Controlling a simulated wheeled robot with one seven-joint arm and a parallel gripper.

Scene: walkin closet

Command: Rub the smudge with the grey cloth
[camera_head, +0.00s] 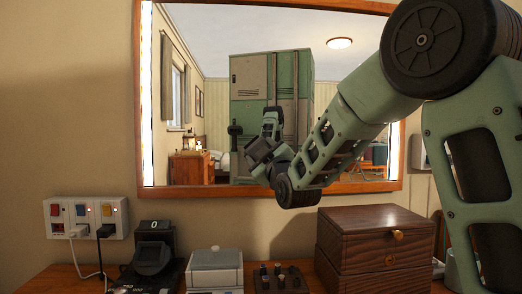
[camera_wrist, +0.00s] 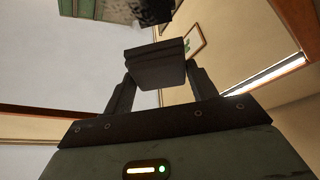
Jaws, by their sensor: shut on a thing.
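My gripper (camera_head: 258,152) is raised in front of the wall mirror (camera_head: 208,110), and its reflection shows close by in the glass. In the wrist view my gripper (camera_wrist: 158,82) is shut on a dark grey, block-like folded piece, which looks like the grey cloth (camera_wrist: 157,65). A dark speckled patch (camera_wrist: 152,10) shows beyond it at the top edge of the wrist view. I cannot tell whether this is the smudge or a reflection. No smudge stands out clearly in the head view, where my arm and gripper hide part of the glass. I cannot tell whether the cloth touches the mirror.
A wooden drawer box (camera_head: 370,250) stands below my arm at the right. A grey box (camera_head: 215,270), a small rack (camera_head: 280,278) and a dark device with a display (camera_head: 153,245) stand on the wooden top. A socket strip (camera_head: 86,219) with cables is at the left.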

